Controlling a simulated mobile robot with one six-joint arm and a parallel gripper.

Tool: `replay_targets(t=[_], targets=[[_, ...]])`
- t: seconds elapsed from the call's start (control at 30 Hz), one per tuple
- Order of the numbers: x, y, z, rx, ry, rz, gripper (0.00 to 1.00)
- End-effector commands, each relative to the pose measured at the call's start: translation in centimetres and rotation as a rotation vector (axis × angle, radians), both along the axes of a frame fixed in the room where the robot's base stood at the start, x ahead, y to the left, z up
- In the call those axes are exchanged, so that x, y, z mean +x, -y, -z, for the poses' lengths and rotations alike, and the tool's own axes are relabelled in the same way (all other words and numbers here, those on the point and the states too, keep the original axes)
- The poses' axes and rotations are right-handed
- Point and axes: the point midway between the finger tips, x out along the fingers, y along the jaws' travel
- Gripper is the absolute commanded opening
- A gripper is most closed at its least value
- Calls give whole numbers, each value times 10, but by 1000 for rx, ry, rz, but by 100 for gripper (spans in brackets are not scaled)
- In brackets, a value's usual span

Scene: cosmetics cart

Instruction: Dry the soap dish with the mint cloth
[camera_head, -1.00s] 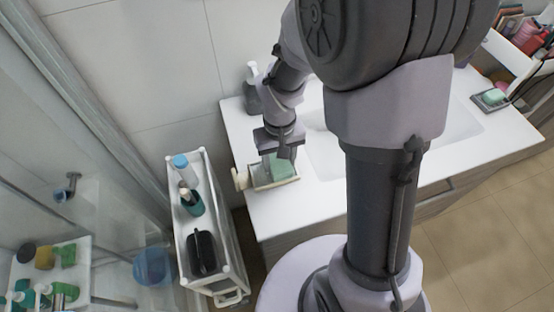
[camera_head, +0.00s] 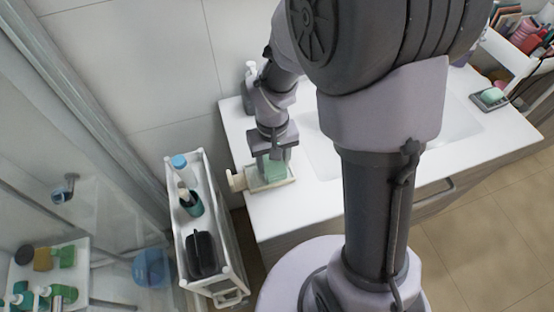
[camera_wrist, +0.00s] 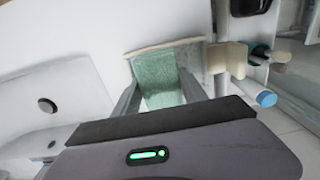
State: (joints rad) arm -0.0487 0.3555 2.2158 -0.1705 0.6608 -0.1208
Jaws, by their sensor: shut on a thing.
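The mint cloth (camera_head: 275,171) is between the fingers of my gripper (camera_head: 272,160), which is shut on it. In the wrist view the cloth (camera_wrist: 160,82) hangs between the two grey fingers (camera_wrist: 160,98). The cloth is at a small cream tray-like piece (camera_head: 284,184) at the left end of the white counter; its edge (camera_wrist: 165,46) shows behind the cloth in the wrist view. I cannot tell if this is the soap dish or whether the cloth presses on it. A dark dish (camera_head: 479,101) with a pale mint block sits at the counter's far right.
A cream block (camera_head: 237,180) stands out at the counter's left edge. A white cart (camera_head: 221,252) with bottles and a black item is left of the counter. A pump bottle (camera_head: 251,90) stands at the back. The sink (camera_head: 462,120) is partly behind my arm.

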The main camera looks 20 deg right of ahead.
Motion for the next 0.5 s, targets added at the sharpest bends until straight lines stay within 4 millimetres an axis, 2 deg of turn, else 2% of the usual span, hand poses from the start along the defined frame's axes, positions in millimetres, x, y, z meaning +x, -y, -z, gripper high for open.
replay_targets(t=[0.13, 0.5], targets=[[-1, -5, 2, 0, -2, 0, 18], [-1, 17, -2, 0, -2, 0, 18]])
